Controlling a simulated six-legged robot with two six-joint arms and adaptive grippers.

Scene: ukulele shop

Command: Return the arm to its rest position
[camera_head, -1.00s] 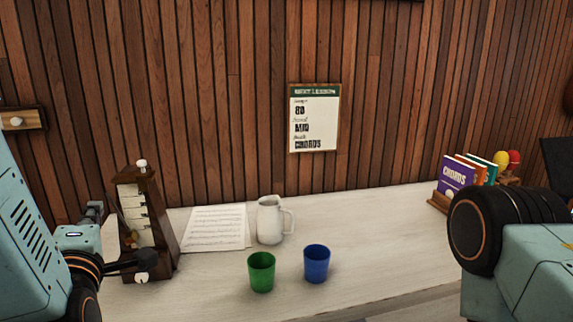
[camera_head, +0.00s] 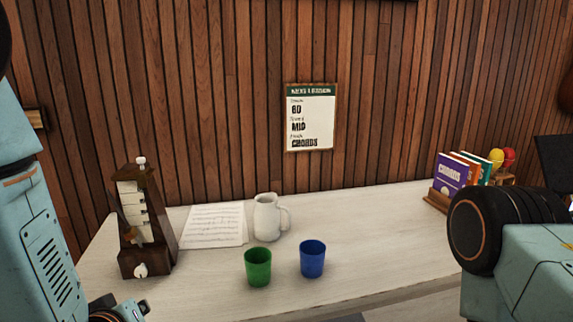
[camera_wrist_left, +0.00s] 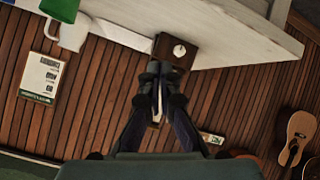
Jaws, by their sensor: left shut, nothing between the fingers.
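My left gripper (camera_wrist_left: 160,78) shows in the left wrist view with its fingers together and nothing between them. It appears in front of the dark wooden metronome (camera_wrist_left: 174,50) in that picture, with no visible contact. In the head view my left arm (camera_head: 45,255) runs down the left edge, and only a part of its wrist (camera_head: 115,309) shows at the bottom, left of the cups. The fingers cannot be made out there. My right arm (camera_head: 520,260) fills the lower right edge of the head view; its gripper is out of frame.
The metronome (camera_head: 150,225), sheet music (camera_head: 213,226), white pitcher (camera_head: 267,218), green cup (camera_head: 258,267) and blue cup (camera_head: 312,258) stand on the pale counter (camera_head: 380,235). A book rack (camera_head: 440,198) is at right. Counter between the blue cup and rack is clear.

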